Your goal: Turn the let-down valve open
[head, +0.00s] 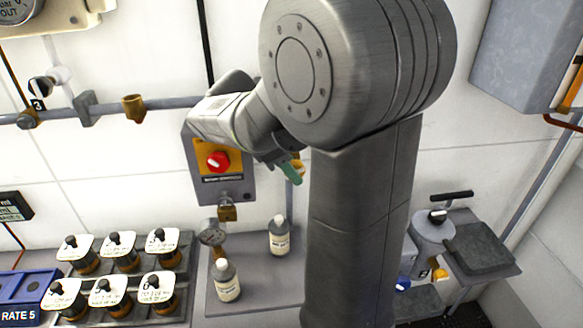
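My gripper (280,162) is at the end of my arm, right of a grey panel box. Its fingers are small, dark and partly hidden, so I cannot tell whether they are open or shut. A small green piece (290,173) shows at the gripper's tip, beside a brass fitting (299,166) on a vertical pipe. I cannot tell whether the green piece is a valve handle or whether the gripper touches it. No label reading let-down is legible. The grey box carries a red knob (217,161) on a yellow plate. A brass fitting (227,212) sits below the box.
Two white-capped bottles (228,281) (279,236) stand on a grey shelf (262,290) below. Several labelled brown jars (121,250) stand in a rack at left, near a blue bin (24,292). A horizontal pipe (170,103) crosses the wall. Lever equipment (433,235) stands at right.

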